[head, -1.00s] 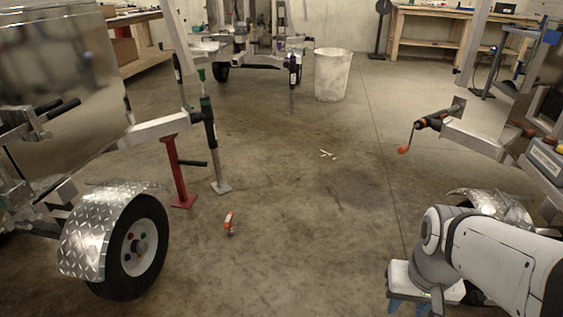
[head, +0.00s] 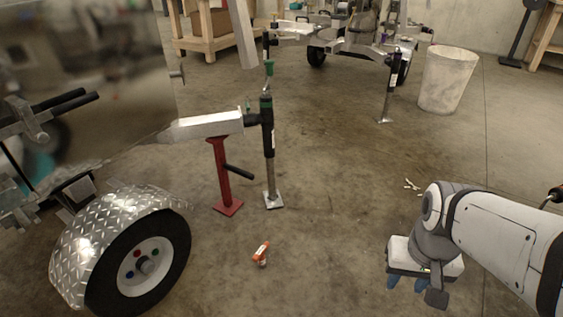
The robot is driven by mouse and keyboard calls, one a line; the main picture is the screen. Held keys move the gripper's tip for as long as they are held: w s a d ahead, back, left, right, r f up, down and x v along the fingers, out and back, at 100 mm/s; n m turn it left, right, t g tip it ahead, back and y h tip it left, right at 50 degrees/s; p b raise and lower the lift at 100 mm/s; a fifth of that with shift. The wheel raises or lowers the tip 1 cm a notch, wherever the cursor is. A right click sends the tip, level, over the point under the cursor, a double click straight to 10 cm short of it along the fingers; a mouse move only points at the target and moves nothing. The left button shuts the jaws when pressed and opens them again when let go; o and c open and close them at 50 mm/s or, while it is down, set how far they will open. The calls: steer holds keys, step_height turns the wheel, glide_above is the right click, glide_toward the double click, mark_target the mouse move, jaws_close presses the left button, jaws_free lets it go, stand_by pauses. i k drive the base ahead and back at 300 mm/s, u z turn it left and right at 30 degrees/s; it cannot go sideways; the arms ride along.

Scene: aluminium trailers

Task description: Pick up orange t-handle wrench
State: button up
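A trailer wheel with a diamond-plate fender (head: 100,235) stands at the left. A red stand (head: 224,180) and a jack post (head: 269,150) rise behind the orange object. A white bin (head: 447,80) and small white scraps (head: 412,186) are farther back. Floor around the object is clear.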

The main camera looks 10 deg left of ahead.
mark_target(259, 257)
steer(key=u, duration=0.5)
steer(key=i, duration=0.85)
steer(key=u, duration=0.55)
steer(key=k, duration=0.85)
steer(key=u, duration=0.2)
steer(key=i, duration=0.85)
steer(key=z, duration=0.1)
